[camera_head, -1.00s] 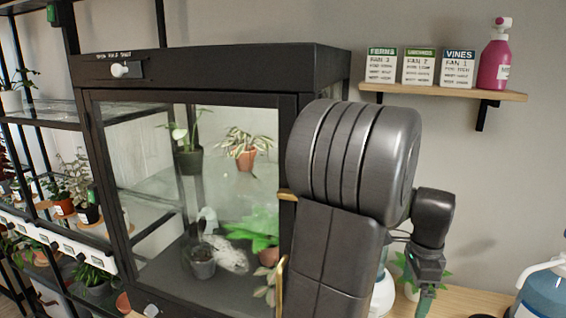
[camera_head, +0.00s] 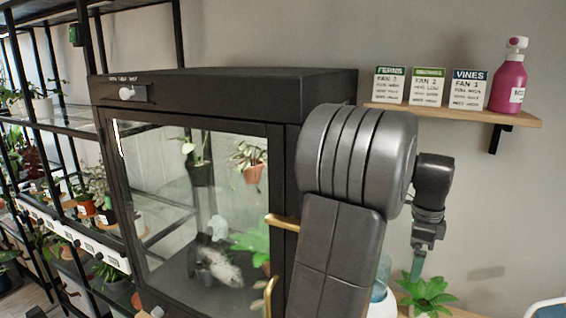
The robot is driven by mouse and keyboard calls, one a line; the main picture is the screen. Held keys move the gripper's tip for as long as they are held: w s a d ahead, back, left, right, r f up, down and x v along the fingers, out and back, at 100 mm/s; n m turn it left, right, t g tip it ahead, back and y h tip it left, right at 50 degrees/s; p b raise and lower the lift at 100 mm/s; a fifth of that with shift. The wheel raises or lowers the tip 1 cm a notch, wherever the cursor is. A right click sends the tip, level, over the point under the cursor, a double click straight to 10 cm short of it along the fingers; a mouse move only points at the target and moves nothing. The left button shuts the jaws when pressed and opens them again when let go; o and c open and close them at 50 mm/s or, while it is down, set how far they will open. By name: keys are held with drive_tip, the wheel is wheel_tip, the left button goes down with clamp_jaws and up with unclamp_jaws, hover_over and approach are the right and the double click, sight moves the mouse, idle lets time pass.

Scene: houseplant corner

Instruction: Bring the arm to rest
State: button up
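My arm stands in front of the right edge of the dark glass-doored cabinet (camera_head: 197,215), bent over at the top. My gripper (camera_head: 419,262) hangs pointing down at the right of the arm, in front of the bare wall and above a leafy green plant (camera_head: 428,292). A narrow teal-green piece shows at its lower end; I cannot tell whether this is a finger or something held. The gap between the fingers is too small to make out. The cabinet door, with brass handles (camera_head: 283,222), appears closed.
A wooden wall shelf (camera_head: 455,113) with the FERNS card (camera_head: 389,85), a middle card (camera_head: 427,86), the VINES card (camera_head: 467,89) and a pink spray bottle (camera_head: 508,82) is at the upper right. Black racks of potted plants (camera_head: 97,185) stand at left. Open space lies right of my gripper.

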drive_tip(key=w+a+p, duration=0.2)
drive_tip(key=w+a, duration=0.3)
drive_tip(key=w, duration=0.5)
drive_tip(key=shift+w+f, duration=0.15)
drive_tip(key=shift+w, duration=0.15)
